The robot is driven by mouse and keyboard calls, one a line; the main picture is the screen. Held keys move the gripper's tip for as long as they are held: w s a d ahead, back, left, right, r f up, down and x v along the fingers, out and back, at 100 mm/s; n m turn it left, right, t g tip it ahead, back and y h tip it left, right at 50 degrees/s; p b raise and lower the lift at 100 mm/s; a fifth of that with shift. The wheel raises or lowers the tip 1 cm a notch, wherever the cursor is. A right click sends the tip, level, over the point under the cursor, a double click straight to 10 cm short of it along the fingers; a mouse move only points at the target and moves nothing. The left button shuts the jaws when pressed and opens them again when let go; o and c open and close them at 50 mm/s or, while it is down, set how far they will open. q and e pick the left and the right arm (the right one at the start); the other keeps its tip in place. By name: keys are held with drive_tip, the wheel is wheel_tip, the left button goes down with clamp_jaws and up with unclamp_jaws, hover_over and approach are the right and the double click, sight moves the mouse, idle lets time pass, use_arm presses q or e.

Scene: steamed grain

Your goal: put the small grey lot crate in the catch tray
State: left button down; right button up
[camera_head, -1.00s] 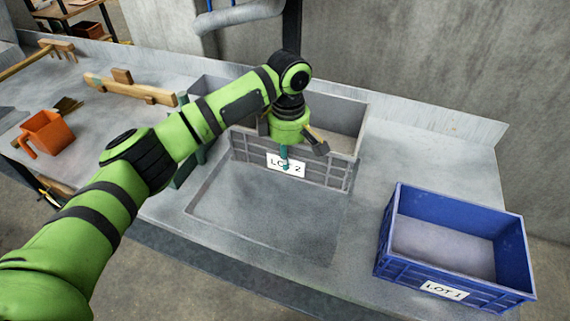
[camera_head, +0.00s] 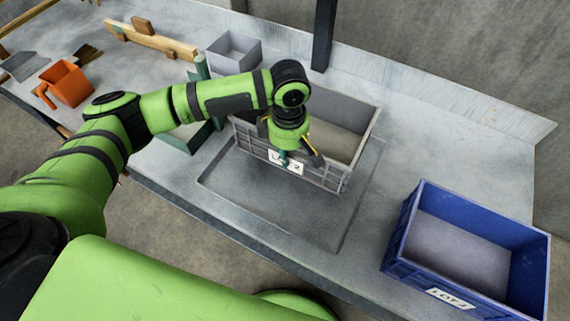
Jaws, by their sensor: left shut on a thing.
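The grey crate (camera_head: 326,175) with a "LOT 2" label is in the middle of the head view. It looks empty and roughly level. My left gripper (camera_head: 297,153) is shut on its near wall, just above the label. The catch tray appears as a shallow grey tray (camera_head: 265,215) with a low rim, set on the table. The crate covers the tray's back part in the picture; its underside is hidden, so I cannot tell whether it touches. The front of the tray is bare. My right gripper is out of view.
A blue "LOT 1" crate (camera_head: 405,268) stands to the right. A smaller grey box (camera_head: 236,50) is behind my left arm. An orange scoop (camera_head: 68,84) and wooden pieces (camera_head: 150,38) lie at the left. The table between tray and blue crate is clear.

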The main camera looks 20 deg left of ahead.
use_arm(q)
drive_tip(key=shift+s+a+f, duration=0.1)
drive_tip(key=shift+s+f, duration=0.05)
drive_tip(key=shift+f, duration=0.65)
drive_tip(key=shift+s+a+f, duration=0.1)
drive_tip(key=shift+s+f, duration=0.1)
drive_tip(key=shift+f, duration=0.55)
drive_tip(key=shift+s+f, duration=0.15)
drive_tip(key=shift+f, duration=0.65)
drive_tip(key=c, duration=1.2)
unclamp_jaws()
drive_tip(key=shift+f, duration=0.15)
drive_tip(key=shift+c, duration=0.2)
drive_tip(key=shift+s, duration=0.1)
wheel_tip(320, 180, up, 12)
